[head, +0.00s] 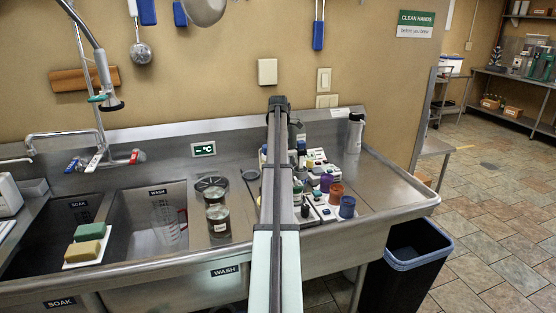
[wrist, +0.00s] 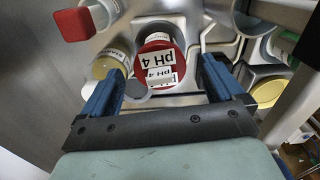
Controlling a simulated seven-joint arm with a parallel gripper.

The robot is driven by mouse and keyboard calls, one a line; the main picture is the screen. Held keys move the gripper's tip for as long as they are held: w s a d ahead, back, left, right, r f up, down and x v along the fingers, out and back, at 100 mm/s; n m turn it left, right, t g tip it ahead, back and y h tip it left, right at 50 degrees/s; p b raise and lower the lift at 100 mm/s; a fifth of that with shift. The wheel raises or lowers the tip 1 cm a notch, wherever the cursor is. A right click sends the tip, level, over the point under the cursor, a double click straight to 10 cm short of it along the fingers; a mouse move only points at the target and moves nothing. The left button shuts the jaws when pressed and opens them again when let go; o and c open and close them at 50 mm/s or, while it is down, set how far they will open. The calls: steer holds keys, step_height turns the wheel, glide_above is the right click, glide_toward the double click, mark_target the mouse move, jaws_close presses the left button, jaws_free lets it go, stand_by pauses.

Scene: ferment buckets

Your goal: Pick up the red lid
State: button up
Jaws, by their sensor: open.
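A red round lid (wrist: 160,48) marked "pH 4" shows between my fingers in the wrist view, apparently on a bottle; a second "pH 4" label shows just below it. My gripper (wrist: 161,68) is open, with one blue finger on each side of the lid. I cannot tell whether either finger touches it. In the head view my arm covers the middle of the bottle group, and neither my fingers nor this lid can be made out.
A yellow-topped bottle (wrist: 108,66) and a grey round cap (wrist: 136,89) crowd the left finger. Another yellow-topped container (wrist: 267,92) is right of the right finger. On the steel counter, several bottles include purple (head: 326,183), reddish (head: 336,193) and blue (head: 347,206) ones. Clear counter (head: 395,190) lies right.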

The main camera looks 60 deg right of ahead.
steer(key=shift+f, duration=0.2)
steer(key=c, duration=1.1)
